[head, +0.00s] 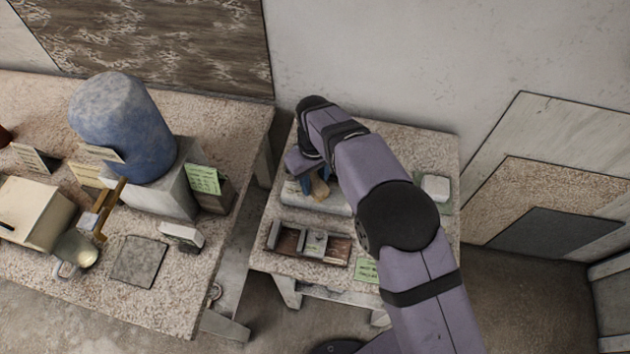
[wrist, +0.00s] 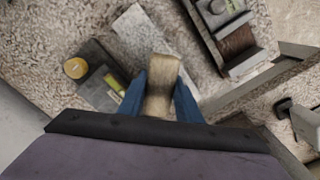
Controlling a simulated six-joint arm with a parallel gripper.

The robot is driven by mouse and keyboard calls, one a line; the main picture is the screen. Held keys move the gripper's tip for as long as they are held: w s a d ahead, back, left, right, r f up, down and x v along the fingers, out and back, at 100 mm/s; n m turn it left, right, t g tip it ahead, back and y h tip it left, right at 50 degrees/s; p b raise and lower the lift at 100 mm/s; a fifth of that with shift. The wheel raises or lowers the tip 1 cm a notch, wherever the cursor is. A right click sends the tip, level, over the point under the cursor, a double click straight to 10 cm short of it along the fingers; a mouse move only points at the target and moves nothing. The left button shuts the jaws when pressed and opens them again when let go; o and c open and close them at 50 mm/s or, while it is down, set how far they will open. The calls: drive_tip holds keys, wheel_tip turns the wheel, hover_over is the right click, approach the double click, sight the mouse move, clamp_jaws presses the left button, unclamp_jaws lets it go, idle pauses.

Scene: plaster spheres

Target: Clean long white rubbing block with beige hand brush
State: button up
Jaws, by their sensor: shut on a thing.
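My gripper (head: 308,186) is over the small table at right, with its blue fingers pointing down. It is shut on the beige hand brush (head: 319,190). In the wrist view the brush (wrist: 162,84) sits between the two blue fingers of my gripper (wrist: 160,92). The long white rubbing block (head: 333,208) lies flat beneath the brush, partly hidden by my gripper and arm. In the wrist view the block (wrist: 134,29) runs diagonally under the brush. I cannot tell whether the brush touches it.
A compartment tray (head: 311,244) lies at the table's front; it also shows in the wrist view (wrist: 249,61). A small white block (head: 435,186) is on the right. The wrist view shows a yellow round thing (wrist: 75,68) beside the block. A larger cluttered table (head: 205,292) stands left, across a gap.

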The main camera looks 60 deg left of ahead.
sight(324, 193)
drive_tip(key=shift+d+r, duration=0.1)
drive_tip(key=shift+d, duration=0.85)
drive_tip(key=shift+d+p, duration=0.15)
drive_tip(key=shift+p, duration=0.15)
drive_tip(key=shift+d, duration=1.1)
drive_tip(key=shift+a, duration=1.1)
